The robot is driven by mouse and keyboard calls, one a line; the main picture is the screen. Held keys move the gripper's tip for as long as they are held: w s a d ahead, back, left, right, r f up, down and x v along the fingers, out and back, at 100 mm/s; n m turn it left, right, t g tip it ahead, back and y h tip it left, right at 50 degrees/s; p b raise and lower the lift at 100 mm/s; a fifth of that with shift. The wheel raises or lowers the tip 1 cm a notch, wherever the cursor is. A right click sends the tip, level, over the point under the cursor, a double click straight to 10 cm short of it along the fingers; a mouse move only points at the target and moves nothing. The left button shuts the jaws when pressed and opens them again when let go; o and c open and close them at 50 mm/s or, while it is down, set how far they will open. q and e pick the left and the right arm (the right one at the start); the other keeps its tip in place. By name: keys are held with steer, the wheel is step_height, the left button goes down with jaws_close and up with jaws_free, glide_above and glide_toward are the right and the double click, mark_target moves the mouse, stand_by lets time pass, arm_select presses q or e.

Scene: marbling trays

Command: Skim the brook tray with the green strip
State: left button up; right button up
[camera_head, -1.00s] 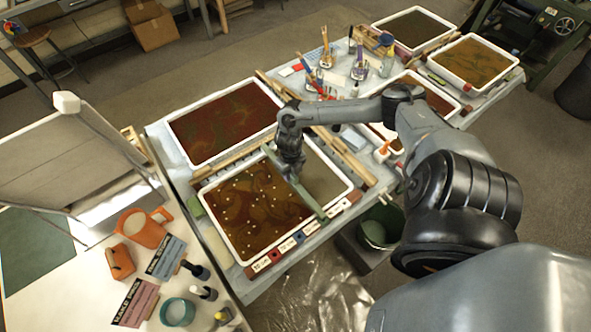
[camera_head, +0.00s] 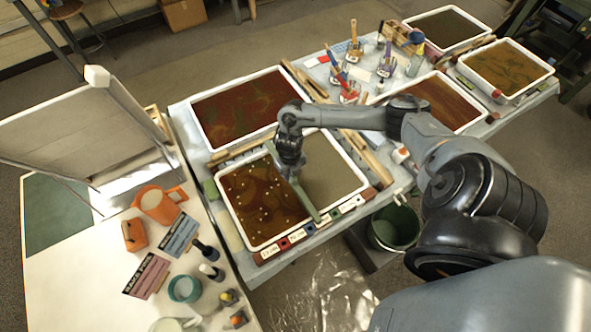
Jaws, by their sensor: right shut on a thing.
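The green strip (camera_head: 308,204) lies across the near white-rimmed tray (camera_head: 250,246), from its back rim to its front rim. My right gripper (camera_head: 290,174) is shut on the strip near its middle, from above. Left of the strip the tray's surface is dark brown and amber swirls with pale dots. Right of it the surface is plain grey-brown. The gripper hides part of the strip. I cannot read which tray the small labels name. My left gripper is not in view.
A dark red tray (camera_head: 196,112) stands behind, with wooden rails between. Colored blocks and labels line the near tray's front edge. A green bucket (camera_head: 395,228) stands below the table at right. Brushes in pots (camera_head: 348,88) and more trays stand further back. An orange mug (camera_head: 157,203) is on the left table.

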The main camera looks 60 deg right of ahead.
steer(key=shift+w+a, duration=0.65)
steer(key=shift+a, duration=0.25)
steer(key=shift+w+a, duration=0.6)
steer(key=shift+a, duration=0.25)
steer(key=shift+w+a, duration=0.75)
steer(key=shift+a, duration=0.35)
steer(key=shift+w+a, duration=0.7)
steer(key=shift+a, duration=0.35)
steer(key=shift+w+a, duration=0.5)
steer(key=shift+a, duration=0.25)
steer(key=shift+w+a, duration=0.45)
steer(key=shift+a, duration=0.25)
steer(key=shift+w+a, duration=0.75)
steer(key=shift+a, duration=0.35)
steer(key=shift+w+a, duration=0.7)
steer(key=shift+a, duration=0.35)
steer(key=shift+w+a+b, duration=0.2)
steer(key=shift+w+a, duration=0.2)
steer(key=shift+a, duration=0.2)
steer(key=shift+w+a+b, duration=0.2)
steer(key=shift+w+a, duration=0.2)
steer(key=shift+a, duration=0.2)
steer(key=shift+r+p, duration=2.35)
steer(key=shift+r, duration=0.15)
steer(key=shift+r, duration=0.15)
